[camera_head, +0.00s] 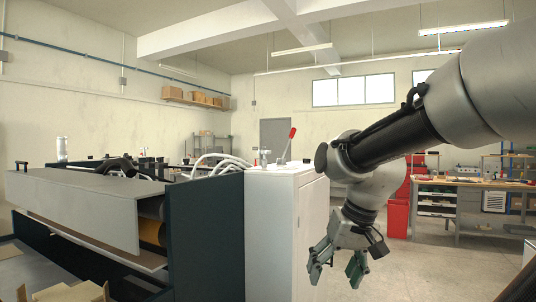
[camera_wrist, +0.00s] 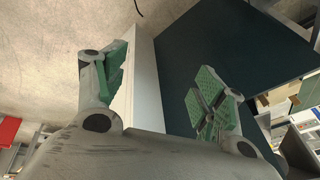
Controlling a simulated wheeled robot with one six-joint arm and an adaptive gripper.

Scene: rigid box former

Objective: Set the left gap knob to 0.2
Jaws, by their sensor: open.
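I cannot make out the left gap knob or its scale in either view. The box former (camera_head: 90,195) stands at the left in the head view, with a grey cover and a dark end panel (camera_head: 208,240). My gripper (camera_head: 337,264) hangs open and empty, pointing down, in front of the white cabinet (camera_head: 272,235) and towards its right side. In the wrist view my gripper (camera_wrist: 162,85) shows its green finger pads wide apart, with nothing between them. The dark panel (camera_wrist: 225,55) and the white cabinet's edge (camera_wrist: 146,75) show beyond the fingers.
A red-handled lever (camera_head: 291,135) stands on the white cabinet's top, beside pale hoses (camera_head: 215,162). Red bins (camera_head: 398,215) and a workbench (camera_head: 465,190) stand behind at the right. The floor (camera_head: 430,275) at the lower right is mostly clear.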

